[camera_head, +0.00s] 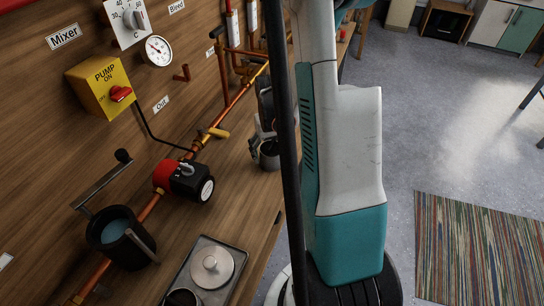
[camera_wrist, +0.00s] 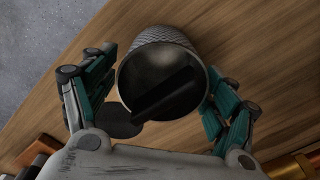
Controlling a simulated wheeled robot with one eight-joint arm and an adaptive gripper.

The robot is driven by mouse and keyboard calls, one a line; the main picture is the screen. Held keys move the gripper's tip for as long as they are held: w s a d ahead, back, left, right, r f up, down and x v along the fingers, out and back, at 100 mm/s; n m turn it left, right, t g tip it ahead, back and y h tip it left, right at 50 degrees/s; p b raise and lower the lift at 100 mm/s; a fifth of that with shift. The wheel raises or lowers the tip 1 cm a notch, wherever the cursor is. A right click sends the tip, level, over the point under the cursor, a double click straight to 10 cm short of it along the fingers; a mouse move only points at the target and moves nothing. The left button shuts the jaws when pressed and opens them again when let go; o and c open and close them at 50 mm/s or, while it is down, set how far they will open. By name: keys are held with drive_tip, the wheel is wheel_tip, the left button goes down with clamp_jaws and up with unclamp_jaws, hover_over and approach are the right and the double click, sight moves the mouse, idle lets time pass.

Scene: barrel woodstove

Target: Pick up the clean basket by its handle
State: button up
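The basket (camera_wrist: 152,50) is a grey, mesh-sided round container with a dark open mouth facing the camera in the wrist view. A dark bar, apparently its handle (camera_wrist: 168,95), crosses the mouth, with a dark disc (camera_wrist: 118,120) at its lower left. My gripper (camera_wrist: 162,66) is open, with a teal-padded finger on each side of the basket and visible gaps between. In the head view, my gripper (camera_head: 262,140) is low over the wooden counter, around or beside a small grey container (camera_head: 270,158) that looks like the basket. My arm hides part of that area.
A dark pot (camera_head: 107,232) of bluish liquid with a long handle, a metal tray with a lidded piece (camera_head: 211,268), and a red pump (camera_head: 180,180) on copper piping stand left on the counter (camera_head: 229,205). A striped rug (camera_head: 475,250) lies on open floor at right.

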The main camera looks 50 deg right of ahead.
drive_tip(key=c, duration=0.9)
drive_tip(key=shift+r+p, duration=0.75)
drive_tip(key=shift+r, duration=0.35)
idle(0.3)
drive_tip(key=shift+r+p, duration=0.55)
drive_tip(key=shift+r, duration=0.35)
drive_tip(key=shift+r, duration=0.1)
drive_tip(key=shift+r+p, duration=1)
drive_tip(key=shift+r, duration=0.4)
